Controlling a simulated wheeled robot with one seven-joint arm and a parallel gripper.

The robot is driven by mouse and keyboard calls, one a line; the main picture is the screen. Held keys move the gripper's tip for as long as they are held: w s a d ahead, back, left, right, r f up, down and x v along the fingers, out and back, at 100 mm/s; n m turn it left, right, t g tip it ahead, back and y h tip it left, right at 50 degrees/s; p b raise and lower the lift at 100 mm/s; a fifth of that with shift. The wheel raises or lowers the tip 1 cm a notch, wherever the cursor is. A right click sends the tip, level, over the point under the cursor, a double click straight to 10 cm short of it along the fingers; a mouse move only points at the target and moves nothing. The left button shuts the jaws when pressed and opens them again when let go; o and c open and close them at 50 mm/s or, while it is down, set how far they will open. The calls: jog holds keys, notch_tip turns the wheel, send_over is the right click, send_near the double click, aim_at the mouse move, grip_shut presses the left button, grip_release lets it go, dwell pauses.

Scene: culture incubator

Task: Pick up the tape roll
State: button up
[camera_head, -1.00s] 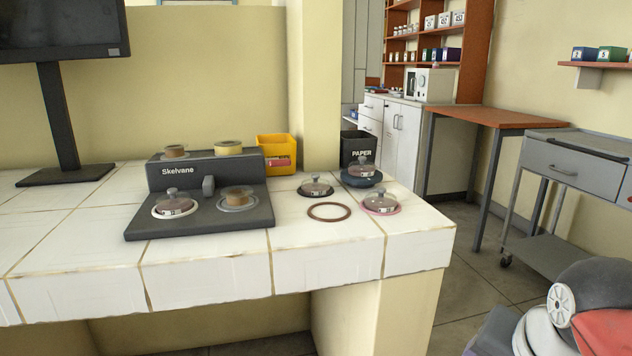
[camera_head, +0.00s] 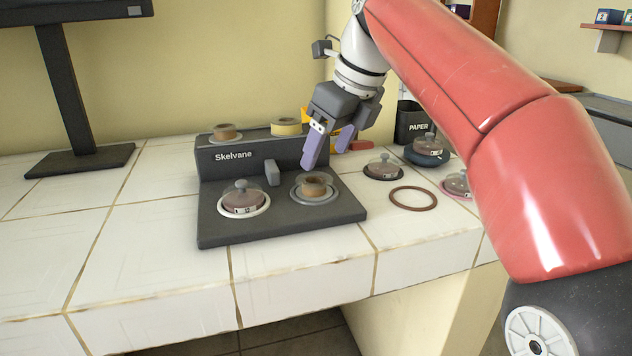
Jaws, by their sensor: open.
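A yellow tape-like roll (camera_head: 286,127) lies flat on the top ledge of the dark grey Skelvane unit (camera_head: 215,222), on its right side. A browner roll (camera_head: 224,132) lies on the same ledge at the left. My gripper (camera_head: 325,157) is open, with lavender fingers pointing down. In the picture it appears just right of the yellow roll and above the tan one, apart from both. Nothing shows between its fingers.
A lidded dish (camera_head: 243,200) sits on the left plate, beside a grey lever (camera_head: 272,172). Right of the unit are more lidded dishes (camera_head: 383,167), a brown ring (camera_head: 413,198) and the PAPER bin (camera_head: 411,122). A yellow bin is partly hidden behind my gripper. A monitor (camera_head: 75,100) stands left.

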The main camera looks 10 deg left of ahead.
aim_at(316, 180)
jog(key=b+x, duration=0.1)
jog(key=x, duration=0.5)
jog(key=shift+f, duration=0.1)
jog(key=c, duration=0.8)
